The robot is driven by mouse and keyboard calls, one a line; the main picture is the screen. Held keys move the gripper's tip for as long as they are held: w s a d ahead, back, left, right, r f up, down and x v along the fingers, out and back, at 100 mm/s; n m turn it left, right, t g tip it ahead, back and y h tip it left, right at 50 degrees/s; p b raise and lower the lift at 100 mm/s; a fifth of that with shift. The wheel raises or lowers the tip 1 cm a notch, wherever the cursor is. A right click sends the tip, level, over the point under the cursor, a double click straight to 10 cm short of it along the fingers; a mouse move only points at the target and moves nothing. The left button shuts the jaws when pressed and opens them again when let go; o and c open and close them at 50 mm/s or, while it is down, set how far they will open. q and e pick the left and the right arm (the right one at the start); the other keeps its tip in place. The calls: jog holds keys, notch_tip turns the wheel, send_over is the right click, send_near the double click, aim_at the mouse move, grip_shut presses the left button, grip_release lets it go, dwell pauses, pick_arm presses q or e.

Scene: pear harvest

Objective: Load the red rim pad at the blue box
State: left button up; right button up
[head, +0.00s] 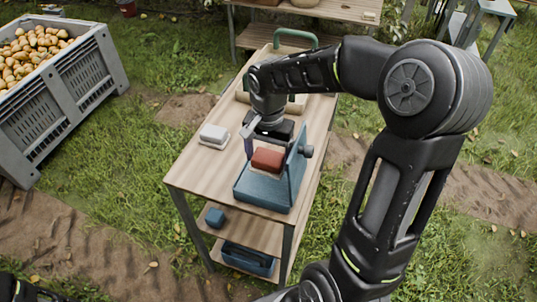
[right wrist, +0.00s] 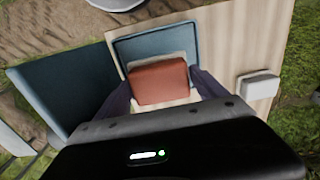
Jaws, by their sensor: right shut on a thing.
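The blue box (head: 262,190) sits at the near end of the wooden table, with a flat base part and a raised blue panel (head: 296,165) on its right. The red rim pad (head: 267,159) is over the base part. My right gripper (head: 264,151) is shut on the pad, with one finger visible at its left side. The right wrist view shows the pad (right wrist: 158,82) between both fingers, with the box's blue edge (right wrist: 150,45) beyond it. I cannot tell whether the pad touches the box. My left gripper is not in view.
A white block (head: 213,135) lies on the wooden table (head: 200,165) left of the box. A small blue block (head: 215,217) and a blue case (head: 247,260) sit on lower shelves. A grey crate of pears (head: 75,80) stands at the left on grass.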

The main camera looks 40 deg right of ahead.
aim_at(269, 167)
jog(key=shift+f+b, duration=1.3)
jog(key=shift+f, duration=0.9)
jog(key=shift+s+f+b, duration=0.1)
jog(key=shift+f+b, duration=0.45)
jog(key=shift+f, duration=0.05)
dwell(0.9)
jog(key=shift+r, duration=0.15)
jog(key=shift+r+p, duration=2.4)
jog(key=shift+r, duration=1.05)
